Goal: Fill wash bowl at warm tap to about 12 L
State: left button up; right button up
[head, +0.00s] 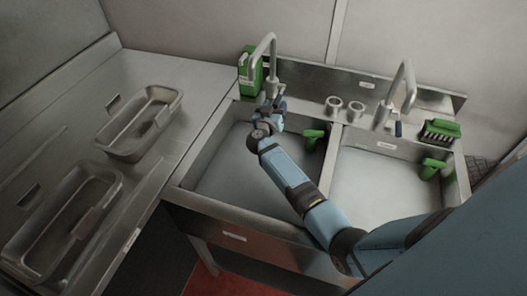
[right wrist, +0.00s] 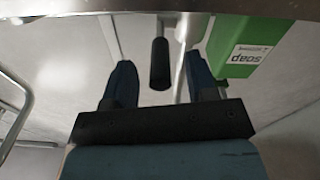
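Two curved metal taps stand behind a double steel sink, a left tap (head: 262,47) and a right tap (head: 402,75). No label shows which is warm, and I see no water stream. My right gripper (head: 272,104) is at the left tap, over the back of the left basin (head: 225,165). In the right wrist view my right gripper's fingers are open, with a black lever handle (right wrist: 160,65) between them and gaps on both sides. No separate wash bowl is clear; two oblong metal pans (head: 105,150) (head: 32,262) sit at the left. My left gripper is out of view.
Green-handled items (head: 313,139) (head: 432,168) are at the basins. A green brush (head: 440,129) lies at the right. My right arm crosses the left basin.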

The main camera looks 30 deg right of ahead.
jog(key=shift+s+a+r+p, duration=0.1)
jog(key=shift+s+a+p, duration=0.1)
jog(key=shift+p, duration=0.1)
jog(key=p+v, duration=0.4)
jog(key=v, duration=0.2)
jog(key=shift+s+a, duration=0.15)
jog(key=shift+a, duration=0.05)
dwell(0.4)
